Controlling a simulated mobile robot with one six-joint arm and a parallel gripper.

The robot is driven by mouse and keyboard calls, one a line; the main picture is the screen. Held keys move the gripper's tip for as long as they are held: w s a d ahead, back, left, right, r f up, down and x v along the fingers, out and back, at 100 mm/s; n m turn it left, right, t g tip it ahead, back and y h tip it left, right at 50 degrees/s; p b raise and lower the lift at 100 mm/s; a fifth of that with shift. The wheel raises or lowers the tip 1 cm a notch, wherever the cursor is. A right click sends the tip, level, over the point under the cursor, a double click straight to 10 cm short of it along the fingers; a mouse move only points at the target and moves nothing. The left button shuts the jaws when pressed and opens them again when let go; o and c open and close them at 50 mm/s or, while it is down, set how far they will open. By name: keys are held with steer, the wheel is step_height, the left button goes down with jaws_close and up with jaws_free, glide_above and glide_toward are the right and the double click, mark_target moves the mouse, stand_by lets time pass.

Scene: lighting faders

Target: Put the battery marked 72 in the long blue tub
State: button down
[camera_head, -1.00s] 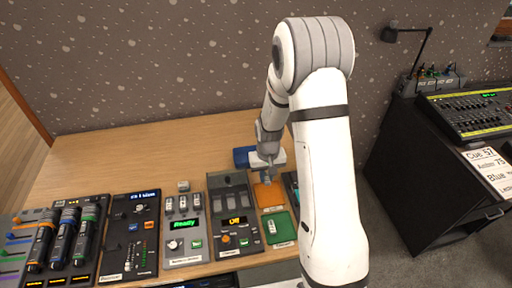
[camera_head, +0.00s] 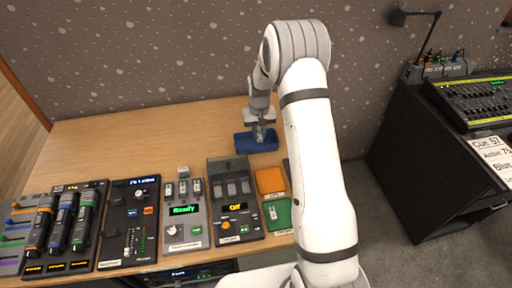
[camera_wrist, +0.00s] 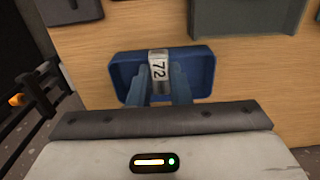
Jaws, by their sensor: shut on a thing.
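The long blue tub (camera_wrist: 123,75) lies directly behind the battery in the wrist view. In the head view, my gripper (camera_head: 260,134) is over the blue tub (camera_head: 246,146) at the back of the desk. I cannot tell whether the battery is inside the tub or just above it.
An orange tray (camera_head: 270,181) and a green tray (camera_head: 279,214) holding a pale battery sit in front of the tub. Chargers and a control panel (camera_head: 129,222) line the front edge. The wooden desk (camera_head: 150,135) is clear to the left.

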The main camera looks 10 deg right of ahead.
glide_above(256, 145)
step_height(256, 145, down, 9)
steer(key=shift+f+p, duration=0.1)
steer(key=shift+p, duration=0.8)
steer(key=shift+f, duration=0.3)
steer(key=shift+f+b, duration=0.25)
steer(key=shift+b, duration=0.05)
steer(key=c, duration=1.3)
jaws_free()
steer(key=shift+r, duration=0.1)
steer(key=shift+c, duration=0.2)
